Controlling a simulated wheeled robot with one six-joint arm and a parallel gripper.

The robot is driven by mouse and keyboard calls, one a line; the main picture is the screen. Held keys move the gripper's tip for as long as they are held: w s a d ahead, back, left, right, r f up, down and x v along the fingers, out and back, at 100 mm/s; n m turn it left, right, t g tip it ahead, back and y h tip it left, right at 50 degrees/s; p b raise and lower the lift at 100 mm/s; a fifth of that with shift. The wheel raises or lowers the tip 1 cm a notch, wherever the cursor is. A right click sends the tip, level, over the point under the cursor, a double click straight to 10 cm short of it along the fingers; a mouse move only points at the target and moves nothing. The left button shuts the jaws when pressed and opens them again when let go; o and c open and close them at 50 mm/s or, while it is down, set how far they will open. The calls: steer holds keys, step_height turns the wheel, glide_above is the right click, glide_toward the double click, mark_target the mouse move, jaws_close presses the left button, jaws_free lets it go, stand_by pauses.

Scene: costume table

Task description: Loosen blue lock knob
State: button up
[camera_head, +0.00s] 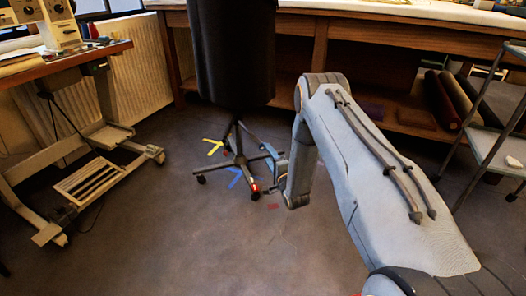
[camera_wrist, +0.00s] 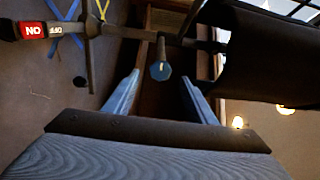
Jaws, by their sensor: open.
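The blue lock knob (camera_wrist: 160,70) shows in the wrist view as a small round disc on a short stem, joined to a dark pole. My gripper (camera_wrist: 160,77) is open, with one finger on each side of the knob in the picture. I see no contact, and the depth gap is hard to tell. In the head view, my gripper (camera_head: 272,157) is low beside the stand (camera_head: 237,140), which carries a black dress form (camera_head: 235,50). The knob cannot be made out there.
The stand's wheeled legs spread on the floor, one bearing a red label (camera_wrist: 33,30). Yellow tape (camera_head: 213,146) and blue tape (camera_head: 234,178) mark the floor. A sewing table (camera_head: 110,52) is left, a long workbench (camera_head: 400,30) behind, a grey cart (camera_head: 495,150) right.

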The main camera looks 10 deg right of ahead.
mark_target(263, 147)
steer(key=w, duration=0.2)
steer(key=w+b, duration=0.1)
steer(key=w, duration=0.1)
steer(key=w+a+b, duration=0.1)
steer(key=w, duration=0.2)
steer(key=shift+a, duration=0.1)
steer(key=c, duration=1)
